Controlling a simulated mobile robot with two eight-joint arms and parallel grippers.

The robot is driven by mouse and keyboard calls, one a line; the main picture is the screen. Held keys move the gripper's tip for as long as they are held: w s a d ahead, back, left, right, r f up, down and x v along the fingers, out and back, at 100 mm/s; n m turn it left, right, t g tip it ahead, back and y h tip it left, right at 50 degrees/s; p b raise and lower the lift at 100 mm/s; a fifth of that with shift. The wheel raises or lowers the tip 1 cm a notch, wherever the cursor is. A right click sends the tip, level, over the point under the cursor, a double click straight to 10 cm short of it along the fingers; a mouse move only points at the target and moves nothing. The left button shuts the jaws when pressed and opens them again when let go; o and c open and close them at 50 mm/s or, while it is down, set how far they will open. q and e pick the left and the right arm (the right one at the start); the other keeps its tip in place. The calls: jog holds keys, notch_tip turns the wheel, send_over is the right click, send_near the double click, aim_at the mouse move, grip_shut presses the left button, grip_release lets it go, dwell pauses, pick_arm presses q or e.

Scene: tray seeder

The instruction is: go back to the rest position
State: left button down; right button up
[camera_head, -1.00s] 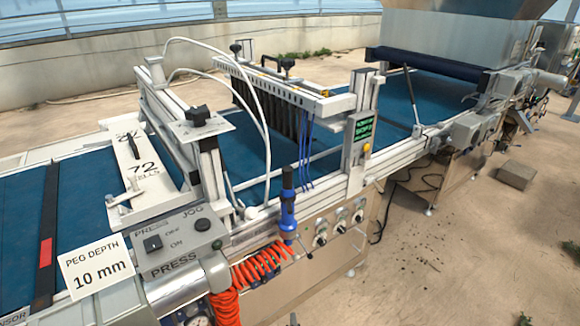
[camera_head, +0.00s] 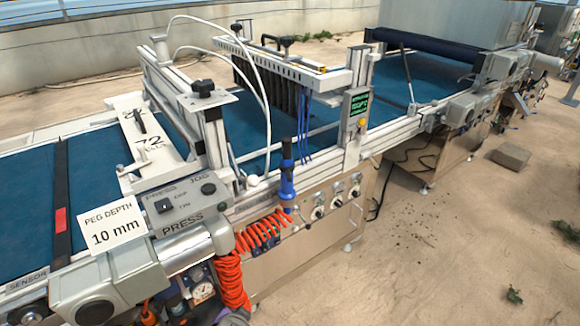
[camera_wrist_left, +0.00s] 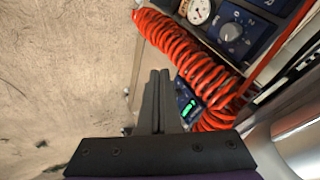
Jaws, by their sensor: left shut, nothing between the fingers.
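My left gripper (camera_wrist_left: 158,100) shows in the left wrist view, its two dark fingers closed together with nothing between them. It points towards the machine's side, next to the coiled orange hose (camera_wrist_left: 185,55), over bare ground. In the head view I cannot make out the left gripper's fingers. My right gripper is in neither view.
The seeder line has a blue belt (camera_head: 25,218), a press control box (camera_head: 185,205) and a "10 mm" peg depth card (camera_head: 110,223). The orange hose (camera_head: 232,275) hangs at its side. A grey block (camera_head: 511,156) lies on open sandy ground at right.

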pick_arm(q)
jog(key=s+a+r+n+g+h, duration=0.15)
jog(key=s+n, duration=0.25)
jog(key=s, duration=0.5)
jog(key=s+a+r+n+g, duration=0.2)
jog(key=s+a+r+n, duration=0.15)
jog(key=s, duration=0.55)
notch_tip(320, 180, up, 26)
jog(key=d+t+p, duration=0.1)
jog(key=p, duration=2.3)
jog(key=shift+w+r+p, duration=0.2)
jog(key=shift+w+p, duration=0.1)
jog(key=shift+w, duration=0.15)
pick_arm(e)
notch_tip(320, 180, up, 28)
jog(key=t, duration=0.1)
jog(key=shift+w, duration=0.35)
pick_arm(q)
jog(key=shift+t, duration=0.25)
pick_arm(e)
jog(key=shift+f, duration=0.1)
